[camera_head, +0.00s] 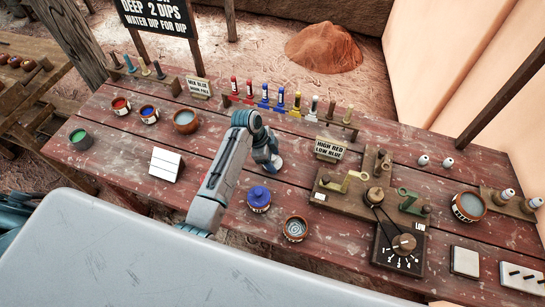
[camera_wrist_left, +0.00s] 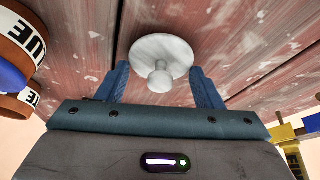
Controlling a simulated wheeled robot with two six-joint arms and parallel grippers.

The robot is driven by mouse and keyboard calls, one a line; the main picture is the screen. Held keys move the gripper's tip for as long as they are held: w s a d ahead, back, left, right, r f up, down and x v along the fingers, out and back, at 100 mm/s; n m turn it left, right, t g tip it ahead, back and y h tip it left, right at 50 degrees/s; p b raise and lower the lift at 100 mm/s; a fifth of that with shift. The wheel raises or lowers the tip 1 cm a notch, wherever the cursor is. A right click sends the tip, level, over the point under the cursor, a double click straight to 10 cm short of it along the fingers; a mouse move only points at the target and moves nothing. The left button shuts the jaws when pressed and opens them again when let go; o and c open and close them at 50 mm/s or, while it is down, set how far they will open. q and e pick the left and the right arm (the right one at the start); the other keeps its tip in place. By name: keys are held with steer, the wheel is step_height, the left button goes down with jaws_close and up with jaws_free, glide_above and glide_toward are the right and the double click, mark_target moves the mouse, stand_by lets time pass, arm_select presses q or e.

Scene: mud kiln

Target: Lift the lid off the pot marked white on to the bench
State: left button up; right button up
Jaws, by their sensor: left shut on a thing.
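My left gripper (camera_head: 272,161) is low over the middle of the bench (camera_head: 225,235), pointing down. It is shut on a white round lid with a knob (camera_wrist_left: 162,55); the fingers lie at either side of its disc. In the head view only part of the lid (camera_head: 276,163) shows below the jaws. I cannot tell whether it touches the bench. An open brown pot with a pale band (camera_head: 295,229) stands nearer the front edge, grey inside; its marking is not readable. A blue-lidded pot (camera_head: 259,197) stands between them. My right gripper is out of view.
Behind the gripper is a rack of coloured tools (camera_head: 288,108).

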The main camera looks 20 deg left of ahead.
arm_select(q)
steer(key=shift+f, duration=0.2)
steer(key=o, duration=1.3)
steer(key=shift+o, duration=0.2)
step_height(320, 180, up, 5)
steer(key=p, duration=0.5)
steer(key=shift+r, duration=1.25)
